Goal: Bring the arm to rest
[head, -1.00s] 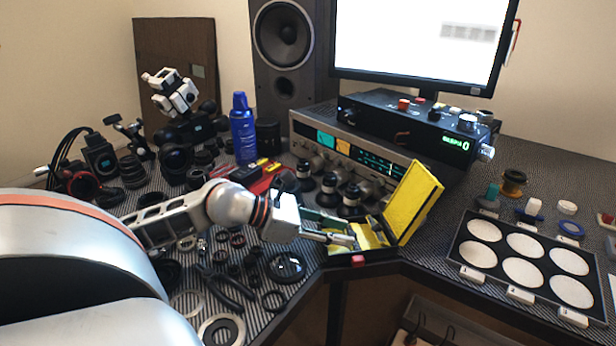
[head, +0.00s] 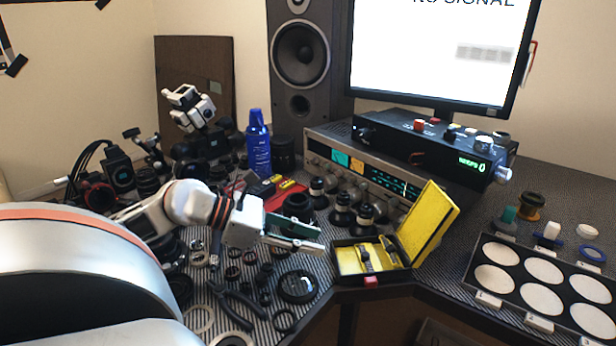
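My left arm comes in from the left. Its gripper (head: 308,238) is over the bench, just left of the open yellow-lined case (head: 436,215). The two fingers are apart with nothing visible between them. The case lies at the bench's front edge with its lid up, and small dark items (head: 367,259) sit inside it. My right gripper is not in view.
Lens parts, rings and pliers (head: 236,305) crowd the bench around my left arm. A blue spray can (head: 258,143), a speaker (head: 300,55) and a silver receiver (head: 335,150) stand behind. A tray of white discs (head: 466,283) is at right.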

